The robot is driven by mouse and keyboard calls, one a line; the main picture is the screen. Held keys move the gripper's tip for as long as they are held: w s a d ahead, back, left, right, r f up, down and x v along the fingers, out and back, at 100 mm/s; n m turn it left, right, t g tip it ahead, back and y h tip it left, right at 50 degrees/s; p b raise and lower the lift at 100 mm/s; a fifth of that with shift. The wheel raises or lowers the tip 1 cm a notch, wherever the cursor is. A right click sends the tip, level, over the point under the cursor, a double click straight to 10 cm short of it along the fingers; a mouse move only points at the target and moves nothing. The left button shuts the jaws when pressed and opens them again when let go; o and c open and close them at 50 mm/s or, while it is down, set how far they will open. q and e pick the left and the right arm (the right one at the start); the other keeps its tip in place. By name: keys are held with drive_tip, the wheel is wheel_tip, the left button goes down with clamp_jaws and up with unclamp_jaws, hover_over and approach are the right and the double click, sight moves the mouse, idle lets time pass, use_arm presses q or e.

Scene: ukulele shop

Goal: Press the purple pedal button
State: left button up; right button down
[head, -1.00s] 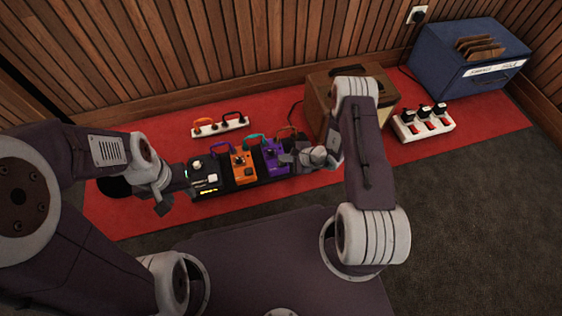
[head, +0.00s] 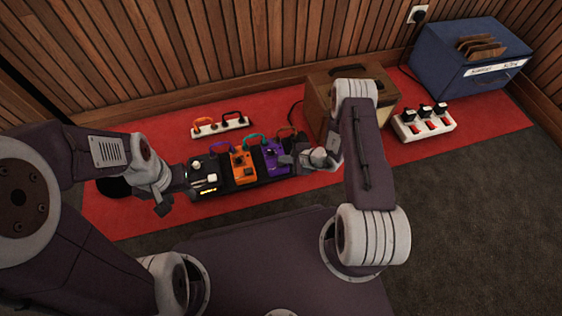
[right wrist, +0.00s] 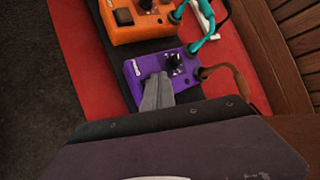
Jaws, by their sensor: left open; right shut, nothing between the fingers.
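The purple pedal (head: 271,150) stands on a dark board, right of an orange pedal, with a dark knob on top. It also shows in the right wrist view (right wrist: 189,72). My right gripper (head: 284,160) is shut and empty, its fingertips over the near part of the purple pedal. In the right wrist view the grey fingers (right wrist: 157,88) overlap the pedal's top and hide the button area; I cannot tell whether they touch it. My left gripper (head: 174,192) is open and empty, left of the board by the black pedal.
The orange pedal (head: 242,165) and black pedal (head: 205,180) share the board, joined by coloured cables. A white power strip (head: 221,127) lies behind. Red carpet (head: 130,215) is clear at front left.

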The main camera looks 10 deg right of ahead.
drive_tip(key=shift+r+p, duration=0.6)
drive_tip(key=shift+p, duration=0.05)
wheel_tip(320, 180, up, 6)
drive_tip(key=p, duration=0.5)
drive_tip(key=shift+p, duration=0.3)
